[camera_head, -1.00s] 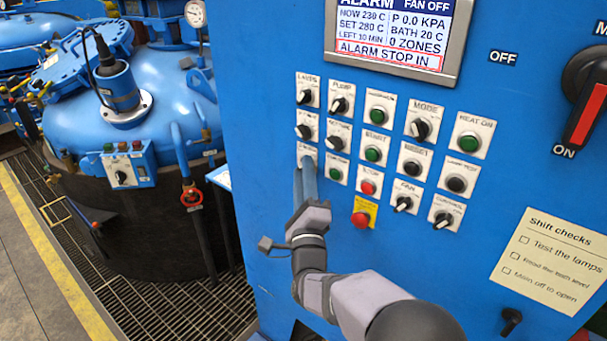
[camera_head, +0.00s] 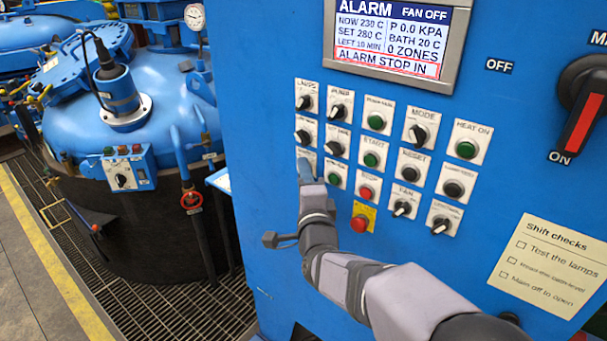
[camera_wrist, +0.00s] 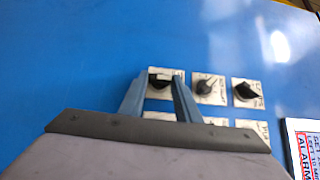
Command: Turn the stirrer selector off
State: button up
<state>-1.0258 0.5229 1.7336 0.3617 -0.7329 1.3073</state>
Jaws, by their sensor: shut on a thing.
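The blue panel carries rows of small switches on white plates. My gripper (camera_head: 306,166) is at the lowest switch of the left column. In the wrist view my gripper (camera_wrist: 160,78) has its two blue fingers on either side of a dark selector knob (camera_wrist: 160,74), shut on it. The knob's plate (camera_head: 306,152) is mostly hidden by the fingers in the head view, and its label is too blurred to read. I cannot tell which way the knob points.
The selector above (camera_head: 303,135) and a green button (camera_head: 334,179) are close beside the gripper. A red stop button (camera_head: 360,223) is lower right. The display (camera_head: 392,37) reads "ALARM STOP IN". A large main switch (camera_head: 580,110) is far right.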

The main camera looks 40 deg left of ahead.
jog(key=n+h+p, duration=0.1)
jog(key=p, duration=0.2)
jog(key=r+n+g+h+p, duration=0.1)
jog(key=p, duration=0.3)
jog(key=n+g+h+p, duration=0.1)
jog(key=p, duration=0.2)
jog(key=shift+a+r+n+h+p, duration=0.15)
jog(key=shift+n+h+p, duration=0.15)
jog(key=shift+n+p, duration=0.1)
jog(key=o, duration=1)
jog(key=shift+o, duration=0.2)
jog(key=shift+s, duration=0.1)
jog(key=b+v, duration=0.2)
jog(key=v, duration=0.5)
jog(key=shift+b, duration=0.3)
